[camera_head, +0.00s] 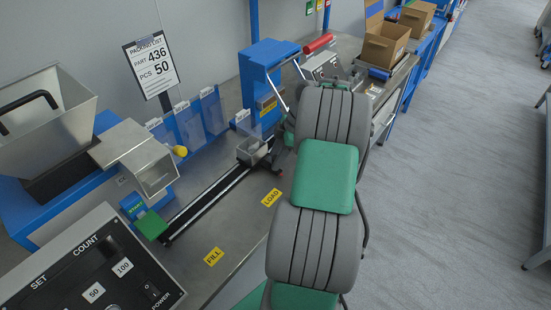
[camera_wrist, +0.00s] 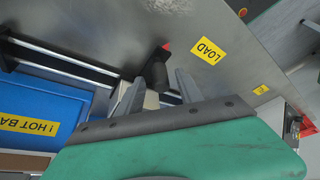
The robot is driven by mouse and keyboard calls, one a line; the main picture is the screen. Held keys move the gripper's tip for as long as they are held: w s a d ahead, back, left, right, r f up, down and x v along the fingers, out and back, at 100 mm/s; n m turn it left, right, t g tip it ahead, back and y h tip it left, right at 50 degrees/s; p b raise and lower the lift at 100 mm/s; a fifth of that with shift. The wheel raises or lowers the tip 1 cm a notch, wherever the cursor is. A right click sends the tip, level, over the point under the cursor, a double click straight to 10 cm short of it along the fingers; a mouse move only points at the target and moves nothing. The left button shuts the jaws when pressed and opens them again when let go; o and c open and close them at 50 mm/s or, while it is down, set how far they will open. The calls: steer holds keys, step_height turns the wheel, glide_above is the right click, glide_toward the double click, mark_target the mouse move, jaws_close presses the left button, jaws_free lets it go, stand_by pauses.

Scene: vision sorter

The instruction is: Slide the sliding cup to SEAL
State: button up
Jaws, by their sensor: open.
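The sliding cup (camera_head: 252,150) is a small grey metal box on the dark rail (camera_head: 215,198) in the head view. It stands near the LOAD label (camera_head: 271,197), in front of the blue sealer (camera_head: 268,58). In the wrist view, my gripper (camera_wrist: 159,76) is open, with its two grey fingers apart. A dark upright piece (camera_wrist: 156,70), apparently the cup's handle, shows between or just beyond the fingertips. I cannot tell if they touch it. A pale part lies partly hidden behind the fingers. No SEAL label is readable.
A FILL label (camera_head: 214,256) lies nearer along the bench, by the metal chute (camera_head: 150,165) and green plate (camera_head: 151,225). Clear bins (camera_head: 190,120) stand behind the rail. The blue sealer housing (camera_wrist: 40,112) with a HOT label is close in the wrist view.

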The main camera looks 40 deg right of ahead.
steer(key=v, duration=0.6)
steer(key=shift+r+p, duration=0.35)
steer(key=shift+s+d, duration=0.1)
steer(key=shift+d, duration=0.05)
steer(key=a+f+m+b, duration=0.1)
steer(key=f+b, duration=0.1)
steer(key=b, duration=0.1)
steer(key=w+f+m+b, duration=0.1)
steer(key=f+b, duration=0.2)
steer(key=a+f+m+t+h+b, duration=0.1)
steer(key=f+b, duration=0.1)
steer(key=b, duration=0.2)
steer(key=shift+w+a+f+m, duration=0.2)
steer(key=shift+w+a+m, duration=0.1)
steer(key=shift+w+a, duration=0.05)
steer(key=shift+c, duration=0.4)
jaws_close()
